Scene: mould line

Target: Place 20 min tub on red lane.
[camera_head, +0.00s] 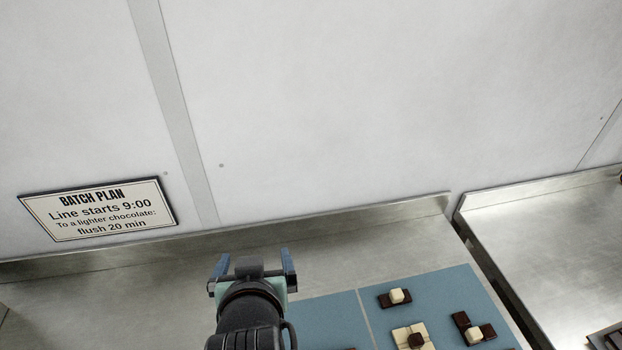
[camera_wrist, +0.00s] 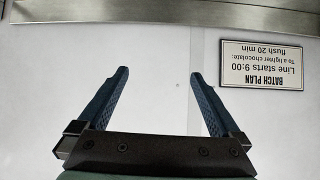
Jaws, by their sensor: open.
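My gripper (camera_head: 252,268) is raised in front of the steel counter and wall in the head view, with its two blue fingers apart. In the wrist view my gripper (camera_wrist: 158,95) is open with nothing between the fingers, facing the white wall. No tub marked 20 min and no red lane shows in either view. A batch plan sign (camera_head: 97,209) on the wall reads "Line starts 9:00", "To a lighter chocolate: flush 20 min". The sign also shows upside down in the wrist view (camera_wrist: 265,65).
A blue mat (camera_head: 440,290) lies on the steel counter (camera_head: 370,248) at lower right. It carries dark and white chocolate pieces (camera_head: 474,329). A second steel counter (camera_head: 550,235) stands at right, across a narrow gap. The wall (camera_head: 350,110) rises behind.

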